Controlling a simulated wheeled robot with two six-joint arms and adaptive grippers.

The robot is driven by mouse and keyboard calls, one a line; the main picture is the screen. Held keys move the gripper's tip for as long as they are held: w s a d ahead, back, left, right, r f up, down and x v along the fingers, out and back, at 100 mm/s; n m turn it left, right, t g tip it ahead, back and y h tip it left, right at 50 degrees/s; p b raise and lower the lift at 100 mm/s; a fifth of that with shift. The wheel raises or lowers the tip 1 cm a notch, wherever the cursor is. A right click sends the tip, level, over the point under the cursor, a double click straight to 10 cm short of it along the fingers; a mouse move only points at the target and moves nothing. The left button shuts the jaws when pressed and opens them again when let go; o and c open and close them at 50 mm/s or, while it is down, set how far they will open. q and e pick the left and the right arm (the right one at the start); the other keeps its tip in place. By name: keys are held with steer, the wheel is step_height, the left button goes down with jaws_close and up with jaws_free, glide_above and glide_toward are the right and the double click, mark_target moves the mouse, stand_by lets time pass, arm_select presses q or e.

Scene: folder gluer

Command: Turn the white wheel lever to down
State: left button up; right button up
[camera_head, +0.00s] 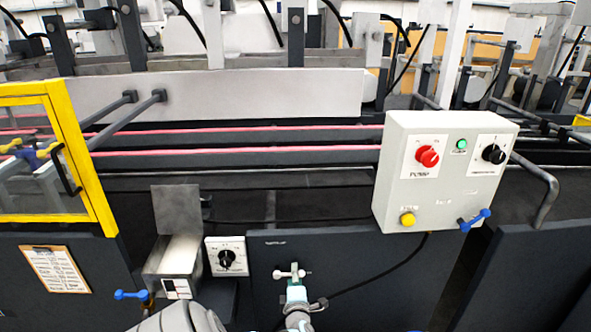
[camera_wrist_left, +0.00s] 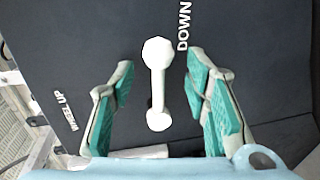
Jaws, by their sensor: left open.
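The white wheel lever (camera_wrist_left: 157,85) is a short white bar with a rounded knob at each end, on a dark panel. In the left wrist view it stands nearly upright between the labels "WHEEL UP" at lower left and "DOWN" at upper right. My left gripper (camera_wrist_left: 160,68) is open, with one teal-padded finger on each side of the lever and a visible gap to both. In the head view the lever (camera_head: 292,273) shows small at the lower middle, with my left gripper (camera_head: 296,291) just in front of it. My right gripper is not in view.
A grey control box (camera_head: 440,180) with red, black, green and yellow controls is at right. A black-knob switch plate (camera_head: 226,257) and a metal chute (camera_head: 176,255) are left of the lever. A yellow-framed guard (camera_head: 85,165) and a clipboard (camera_head: 55,269) are farther left.

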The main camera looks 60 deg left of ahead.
arm_select(q)
steer(key=v, duration=1.2)
steer(key=shift+d, duration=0.1)
steer(key=s+d+f+n+g+h, duration=0.1)
steer(key=s+d+f+n+h, duration=0.2)
steer(key=f+n, duration=0.5)
steer(key=s+d+f+n+g+h, duration=0.1)
steer(key=s+d+f+n+h, duration=0.25)
steer(key=f+n, duration=0.4)
steer(key=s+d+f+n+g+h, duration=0.25)
steer(key=f+n, duration=0.25)
steer(key=n, duration=0.6)
steer(key=s+d+f+n+h, duration=0.1)
steer(key=s+d+f+n, duration=0.1)
steer(key=s+n, duration=0.3)
steer(key=s+d+f+n+g+h, duration=0.1)
steer(key=s+d+f+n, duration=0.2)
steer(key=s+d+n, duration=0.2)
steer(key=s+d+f+n+g+h, duration=0.1)
steer(key=s+d+f+n, duration=0.2)
steer(key=s, duration=0.5)
steer(key=shift+s+d+n+h, duration=0.3)
steer(key=shift+d+n+h, duration=0.15)
steer(key=shift+n, duration=0.7)
